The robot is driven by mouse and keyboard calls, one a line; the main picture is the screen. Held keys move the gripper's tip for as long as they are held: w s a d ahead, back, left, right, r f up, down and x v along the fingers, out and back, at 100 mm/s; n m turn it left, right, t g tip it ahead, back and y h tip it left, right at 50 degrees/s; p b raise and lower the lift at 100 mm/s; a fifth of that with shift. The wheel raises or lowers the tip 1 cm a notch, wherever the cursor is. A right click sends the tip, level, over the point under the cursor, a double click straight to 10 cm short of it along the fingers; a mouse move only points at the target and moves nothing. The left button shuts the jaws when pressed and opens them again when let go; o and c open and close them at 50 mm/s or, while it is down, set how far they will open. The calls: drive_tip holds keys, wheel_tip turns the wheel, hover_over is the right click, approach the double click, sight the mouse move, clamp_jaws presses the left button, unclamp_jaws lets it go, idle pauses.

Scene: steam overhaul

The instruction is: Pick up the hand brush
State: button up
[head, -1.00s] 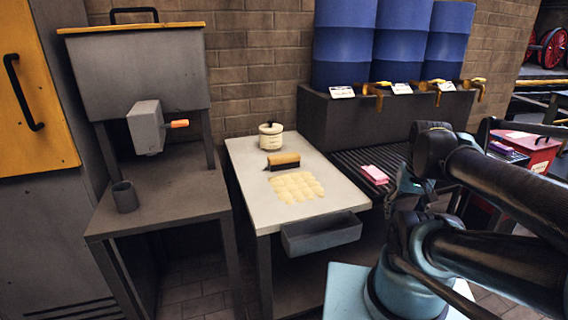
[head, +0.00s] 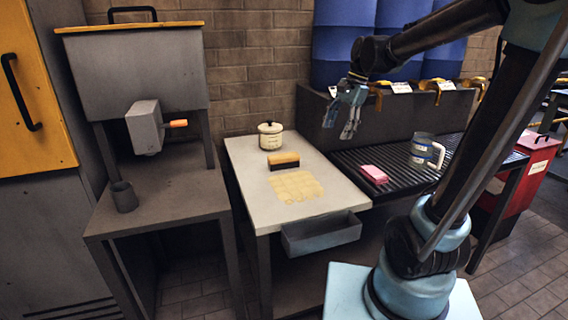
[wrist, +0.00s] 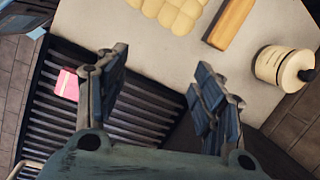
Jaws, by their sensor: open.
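The hand brush (head: 283,158) has a tan wooden back and a dark underside. It lies on the pale worktop (head: 250,172), behind a patch of dough-like lumps (head: 296,186). In the wrist view the brush (wrist: 231,22) shows at the top, cut off by the frame edge. My gripper (head: 350,124) is open and empty, pointing down. It hangs in the air to the right of the brush, apart from it. In the wrist view its fingers (wrist: 160,75) are spread, with the worktop and ribbed rack below.
A lidded cream pot (head: 270,135) stands behind the brush. A pink block (head: 374,174) and a mug (head: 426,151) sit on the ribbed rack (head: 398,160). Blue barrels with taps stand behind. An open drawer (head: 322,234) juts from the worktop's front.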

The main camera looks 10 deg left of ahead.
drive_tip(key=w+a+r+m+g, duration=0.1)
drive_tip(key=w+a+m, duration=0.15)
drive_tip(key=a, duration=0.45)
drive_tip(key=w+a+m+g, duration=0.1)
drive_tip(key=w+a, duration=0.3)
drive_tip(key=a, duration=0.3)
approach(285, 155)
drive_tip(key=shift+y, duration=0.4)
drive_tip(key=x, duration=0.5)
drive_tip(key=shift+s+a+f, duration=0.1)
drive_tip(key=shift+f, duration=0.2)
drive_tip(key=shift+d+x, duration=0.2)
drive_tip(key=shift+x, duration=2.4)
drive_tip(key=shift+f, duration=0.35)
drive_tip(key=c, duration=1.2)
